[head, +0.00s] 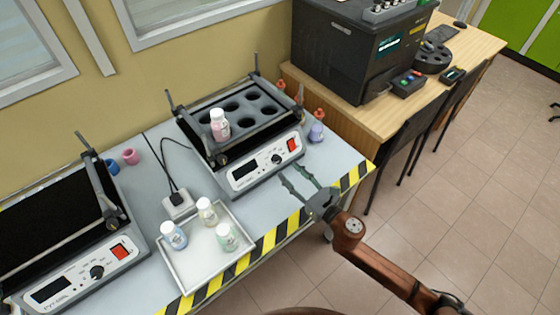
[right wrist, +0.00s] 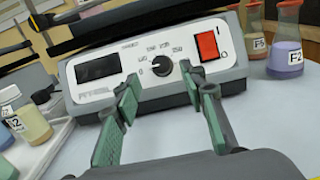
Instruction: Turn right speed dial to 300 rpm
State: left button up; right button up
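The right shaker (head: 243,177) has a white front panel with a dark display, a black speed dial (head: 277,159) and a red switch (head: 293,145). In the right wrist view the dial (right wrist: 162,66) is a round black knob with a light pointer mark, with printed scale marks around it. My right gripper (head: 294,176) is open and empty, just in front of the panel. In the right wrist view its green-padded fingers (right wrist: 158,80) point at the panel, with the dial between and beyond their tips. No contact with the dial shows. The display is dark with no readable number. My left gripper is not in view.
A bottle (head: 220,126) stands in the shaker's rack. A white tray (head: 180,271) with several bottles lies to the front left. A second shaker (head: 92,275) is at the left. A purple flask (head: 317,132) stands right of the right shaker. Striped tape (head: 262,252) marks the bench edge.

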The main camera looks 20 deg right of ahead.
aim_at(279, 161)
jog(key=x, duration=0.4)
jog(key=shift+d+f+b, duration=0.1)
jog(key=shift+d+b, duration=0.05)
jog(key=shift+b, duration=0.2)
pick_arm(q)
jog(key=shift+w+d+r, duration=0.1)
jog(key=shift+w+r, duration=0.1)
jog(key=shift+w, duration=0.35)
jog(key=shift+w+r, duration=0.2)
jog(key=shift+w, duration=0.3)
pick_arm(e)
jog(key=shift+w+a, duration=0.3)
jog(key=shift+w, duration=0.3)
jog(key=shift+c, duration=0.4)
grip_shut()
